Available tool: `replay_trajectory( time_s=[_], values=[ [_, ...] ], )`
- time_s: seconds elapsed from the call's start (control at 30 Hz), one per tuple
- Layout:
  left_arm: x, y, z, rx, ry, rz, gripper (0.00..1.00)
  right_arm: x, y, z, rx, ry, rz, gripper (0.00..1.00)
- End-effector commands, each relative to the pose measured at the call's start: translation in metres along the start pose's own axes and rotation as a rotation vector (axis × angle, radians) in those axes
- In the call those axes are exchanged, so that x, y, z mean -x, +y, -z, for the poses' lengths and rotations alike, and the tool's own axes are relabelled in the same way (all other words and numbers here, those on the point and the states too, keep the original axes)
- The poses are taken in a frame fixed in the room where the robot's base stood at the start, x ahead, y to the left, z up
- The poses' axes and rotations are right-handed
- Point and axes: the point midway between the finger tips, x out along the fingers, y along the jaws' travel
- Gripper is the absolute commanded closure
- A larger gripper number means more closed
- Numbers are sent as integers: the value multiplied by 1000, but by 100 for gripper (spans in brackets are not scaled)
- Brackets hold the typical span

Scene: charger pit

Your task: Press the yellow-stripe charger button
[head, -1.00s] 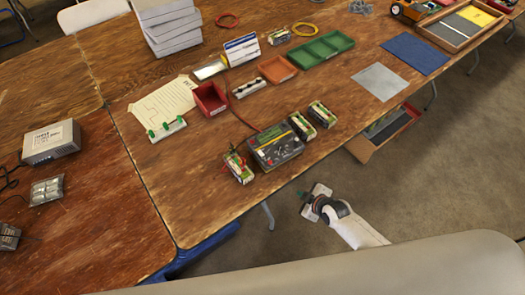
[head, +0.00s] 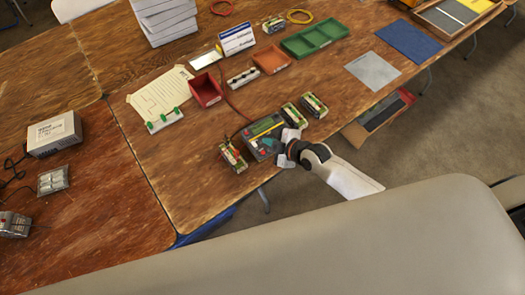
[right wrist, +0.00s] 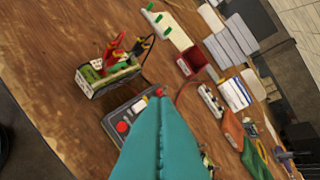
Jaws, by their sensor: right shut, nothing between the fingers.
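The charger (head: 256,152) is a dark grey box with a yellow stripe on its top. It sits near the table's front edge between small battery packs. My right gripper (head: 270,143) is shut and empty, with its teal fingers over the charger's right part. In the right wrist view the shut fingers (right wrist: 160,106) hide much of the charger (right wrist: 116,112). A red round button (right wrist: 122,127) shows left of the fingers there. I cannot tell whether the fingertips touch the charger. The yellow stripe is hidden in the wrist view. My left gripper is not in view.
A battery pack with red and black clips (head: 233,156) stands left of the charger. Two more packs (head: 294,115) (head: 314,105) stand to its right. A red bin (head: 206,90) and a green-pegged board (head: 164,120) lie behind.

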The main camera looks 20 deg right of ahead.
Motion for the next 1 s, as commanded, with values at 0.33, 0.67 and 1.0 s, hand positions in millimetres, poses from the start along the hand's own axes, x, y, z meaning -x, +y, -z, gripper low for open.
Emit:
replay_trajectory(
  time_s=[0.33,0.67,1.0],
  values=[
    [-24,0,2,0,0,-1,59,-16,13,13,-1,1,0,100],
    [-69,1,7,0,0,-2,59,-50,37,37,-1,1,1,100],
    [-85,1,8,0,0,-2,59,-62,45,45,-1,1,1,100]
  ],
)
